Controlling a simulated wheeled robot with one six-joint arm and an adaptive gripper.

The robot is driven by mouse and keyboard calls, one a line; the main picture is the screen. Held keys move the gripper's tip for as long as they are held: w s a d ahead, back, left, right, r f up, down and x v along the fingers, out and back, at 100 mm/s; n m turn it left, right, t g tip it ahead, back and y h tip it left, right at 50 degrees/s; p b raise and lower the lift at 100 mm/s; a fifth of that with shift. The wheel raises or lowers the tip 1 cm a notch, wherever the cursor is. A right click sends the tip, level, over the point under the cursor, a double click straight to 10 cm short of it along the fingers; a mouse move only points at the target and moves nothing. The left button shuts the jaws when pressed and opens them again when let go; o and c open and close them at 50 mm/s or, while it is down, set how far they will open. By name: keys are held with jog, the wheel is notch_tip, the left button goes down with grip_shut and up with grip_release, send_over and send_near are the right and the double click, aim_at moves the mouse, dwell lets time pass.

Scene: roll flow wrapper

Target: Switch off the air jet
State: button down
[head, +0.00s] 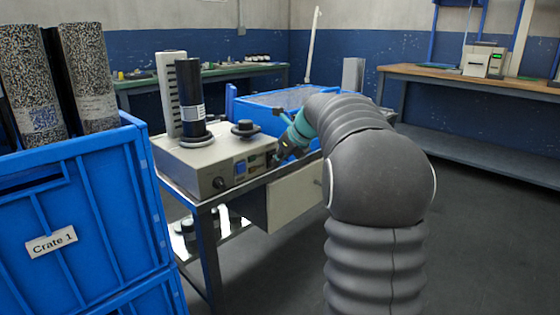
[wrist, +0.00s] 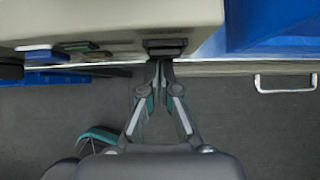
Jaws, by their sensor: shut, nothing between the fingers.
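The pale grey machine (head: 190,165) stands on a bench, with a black roll (head: 190,95) upright on it. Its front panel has a black knob (head: 219,183), a blue button (head: 240,168) and small coloured controls to the right. In the wrist view a black rectangular switch-like part (wrist: 165,45) sits at the panel's right end. My gripper (wrist: 159,66) is shut and empty, its tips right at or just below that part; contact cannot be told. In the head view my gripper (head: 277,156) is at the panel's right end. No label for the air jet is readable.
A blue crate (head: 80,215) with speckled rolls stands at the left. A blue bin (head: 280,100) is behind my arm, right of the machine. A drawer with a handle (wrist: 285,84) is below the bench top at right. The floor in front is clear.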

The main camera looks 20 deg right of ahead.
jog(key=shift+r+p, duration=0.9)
jog(key=shift+p, duration=0.05)
jog(key=shift+f, duration=0.1)
jog(key=s+f+p+v, duration=0.1)
jog(key=v, duration=1.2)
jog(key=shift+s+d+f, duration=0.25)
jog(key=shift+s+d, duration=0.05)
jog(key=shift+s, duration=0.05)
